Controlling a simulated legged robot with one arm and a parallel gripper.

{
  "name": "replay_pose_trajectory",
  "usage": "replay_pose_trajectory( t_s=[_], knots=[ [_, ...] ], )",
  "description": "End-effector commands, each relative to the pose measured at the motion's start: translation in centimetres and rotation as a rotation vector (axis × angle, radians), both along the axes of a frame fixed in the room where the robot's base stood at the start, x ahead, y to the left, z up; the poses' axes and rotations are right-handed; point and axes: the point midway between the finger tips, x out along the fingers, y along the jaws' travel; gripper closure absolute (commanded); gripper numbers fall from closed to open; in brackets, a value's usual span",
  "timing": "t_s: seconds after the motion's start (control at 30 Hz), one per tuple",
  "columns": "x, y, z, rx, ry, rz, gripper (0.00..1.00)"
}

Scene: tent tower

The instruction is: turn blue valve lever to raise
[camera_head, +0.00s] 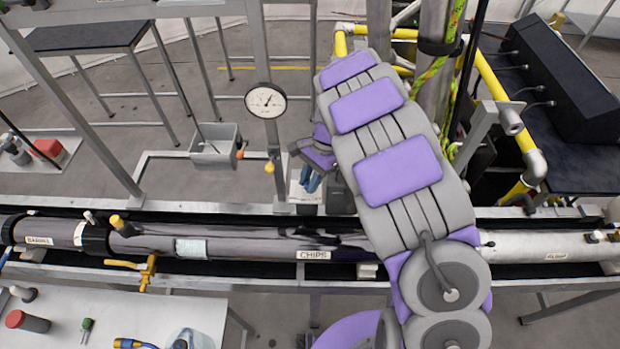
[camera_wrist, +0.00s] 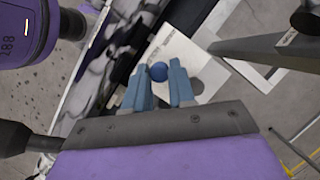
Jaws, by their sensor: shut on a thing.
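My gripper (camera_wrist: 159,90) has two light-blue fingers, with a blue round knob (camera_wrist: 158,71) of the blue valve lever between and just beyond their tips. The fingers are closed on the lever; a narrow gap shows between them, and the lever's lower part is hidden. Behind the knob is a white plate (camera_wrist: 183,55). In the head view my gripper (camera_head: 310,182) reaches down beside a white panel (camera_head: 303,196), behind the long pipe. The blue knob cannot be made out there, and my grey and purple arm covers much of the right of centre.
A long pipe (camera_head: 240,242) labelled "CHIPS" crosses in front. A round gauge (camera_head: 265,101) stands on a post behind it. A grey box (camera_head: 214,147) is left of the post. Yellow railing (camera_head: 500,90) and a metal column (camera_head: 436,60) stand close right of my arm.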

Motion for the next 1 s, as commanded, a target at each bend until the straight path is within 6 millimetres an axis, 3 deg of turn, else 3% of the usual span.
replay_pose_trajectory(
  t_s=[0.37, 1.0],
  knots=[
    [0.0, 0.6, 0.3, 0.005, 0.000, -0.073, 1.00],
    [0.7, 2.8, 0.5, 0.002, 0.001, -0.576, 1.00]
  ],
)
